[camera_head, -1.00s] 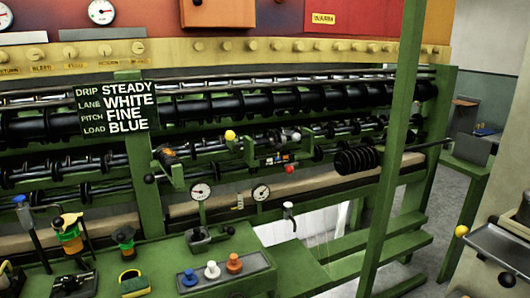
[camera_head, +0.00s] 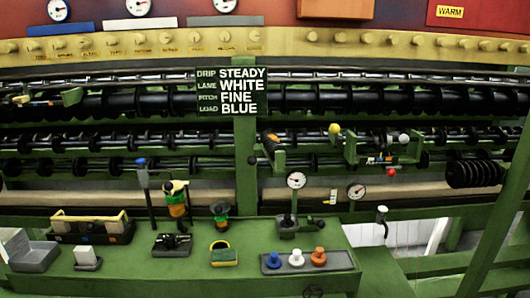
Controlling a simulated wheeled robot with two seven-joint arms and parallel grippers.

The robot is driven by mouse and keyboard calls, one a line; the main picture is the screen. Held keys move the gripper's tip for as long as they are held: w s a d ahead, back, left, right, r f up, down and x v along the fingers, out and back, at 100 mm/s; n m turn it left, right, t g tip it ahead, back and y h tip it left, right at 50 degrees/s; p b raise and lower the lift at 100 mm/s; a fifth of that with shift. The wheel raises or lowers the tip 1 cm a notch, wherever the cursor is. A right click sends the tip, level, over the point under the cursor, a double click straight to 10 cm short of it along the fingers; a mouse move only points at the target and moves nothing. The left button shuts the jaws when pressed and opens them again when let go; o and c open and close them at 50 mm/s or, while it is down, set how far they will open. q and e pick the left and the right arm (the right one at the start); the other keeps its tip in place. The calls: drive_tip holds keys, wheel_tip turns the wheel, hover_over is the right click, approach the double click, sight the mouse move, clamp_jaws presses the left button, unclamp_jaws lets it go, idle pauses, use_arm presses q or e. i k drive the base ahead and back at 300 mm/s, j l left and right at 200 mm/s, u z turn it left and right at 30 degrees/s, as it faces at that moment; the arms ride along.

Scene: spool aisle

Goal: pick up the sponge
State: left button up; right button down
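A small green block with yellow on it, which looks like the sponge (camera_head: 223,257), sits on the green bench (camera_head: 200,276) in the lower middle of the head view. A yellow arch shape shows at its top, and its details are too small to tell. Neither of my grippers is in the head view, so nothing of mine is seen touching the block.
A dark fixture (camera_head: 172,244) stands left of the block. A plate with blue, white and orange knobs (camera_head: 310,261) lies to its right. A funnel-like green piece (camera_head: 220,215) stands behind it. A grey tray (camera_head: 35,256) and a white block (camera_head: 88,258) are further left.

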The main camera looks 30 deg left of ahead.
sight(226, 257)
drive_tip(key=u, duration=1.35)
